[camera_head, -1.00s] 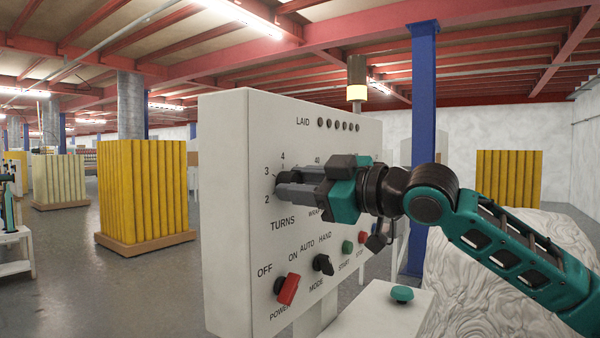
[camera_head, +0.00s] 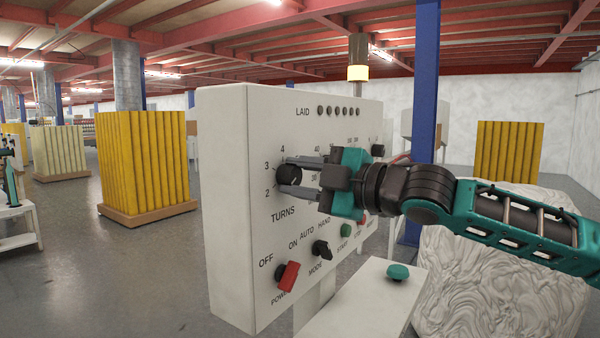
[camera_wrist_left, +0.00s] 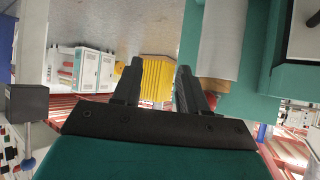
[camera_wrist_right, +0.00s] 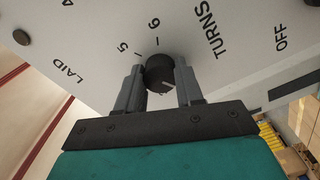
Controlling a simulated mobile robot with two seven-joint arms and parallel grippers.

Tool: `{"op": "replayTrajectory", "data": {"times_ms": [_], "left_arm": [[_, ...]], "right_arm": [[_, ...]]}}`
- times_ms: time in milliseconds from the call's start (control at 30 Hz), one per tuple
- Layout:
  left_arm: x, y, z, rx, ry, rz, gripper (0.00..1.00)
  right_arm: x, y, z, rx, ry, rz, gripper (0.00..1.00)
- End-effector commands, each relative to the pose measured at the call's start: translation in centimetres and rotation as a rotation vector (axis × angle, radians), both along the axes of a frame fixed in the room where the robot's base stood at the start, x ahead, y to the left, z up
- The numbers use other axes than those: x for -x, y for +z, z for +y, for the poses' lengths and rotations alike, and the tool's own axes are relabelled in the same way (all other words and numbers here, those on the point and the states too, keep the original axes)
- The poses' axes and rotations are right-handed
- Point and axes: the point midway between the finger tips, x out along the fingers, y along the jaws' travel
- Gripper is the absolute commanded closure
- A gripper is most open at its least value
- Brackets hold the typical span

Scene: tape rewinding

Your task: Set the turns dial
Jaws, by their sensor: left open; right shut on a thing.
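The turns dial (camera_head: 288,175) is a round black knob on the pale control panel (camera_head: 225,220), with 2, 3 and 4 printed at its left. My right gripper (camera_head: 286,174) is shut on the dial, one finger above it and one below. In the right wrist view the dial (camera_wrist_right: 160,74) sits between the two fingers, near the printed 5 and 6, and a white line on its face points away from these numbers. My left gripper (camera_wrist_left: 160,66) is open and empty in the left wrist view, away from the panel.
Below the dial are a red power switch (camera_head: 288,275), a black mode switch (camera_head: 321,250) and a green start button (camera_head: 345,230). A green button (camera_head: 398,271) tops a pale box in front. A white wrapped bulk (camera_head: 500,270) stands at the right. Yellow stacks (camera_head: 145,160) stand behind.

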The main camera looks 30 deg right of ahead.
Motion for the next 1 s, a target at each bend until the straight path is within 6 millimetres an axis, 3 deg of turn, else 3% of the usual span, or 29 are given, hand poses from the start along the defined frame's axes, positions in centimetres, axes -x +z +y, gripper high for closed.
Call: {"op": "replayTrajectory", "data": {"times_ms": [400, 433, 600, 700, 1000], "left_arm": [[0.08, 0.03, 0.14, -0.005, -0.002, 0.000, 0.57], [0.07, 0.03, 0.14, -0.005, -0.002, -0.001, 0.57], [0.07, 0.09, 0.07, -0.003, -0.004, -0.002, 0.57], [0.08, 0.12, 0.01, -0.003, -0.005, -0.002, 0.57], [0.08, -0.06, -0.12, -0.001, -0.007, -0.002, 0.57]], "right_arm": [[0.01, -0.05, 0.02, 0.011, 0.000, -0.004, 0.94], [0.01, -0.05, 0.02, 0.011, 0.000, -0.004, 0.63], [0.01, -0.04, 0.01, 0.011, 0.000, -0.003, 0.46], [0.00, -0.03, 0.01, 0.009, 0.000, -0.004, 0.38], [0.10, -0.10, -0.09, 0.009, -0.001, -0.003, 0.38]]}}
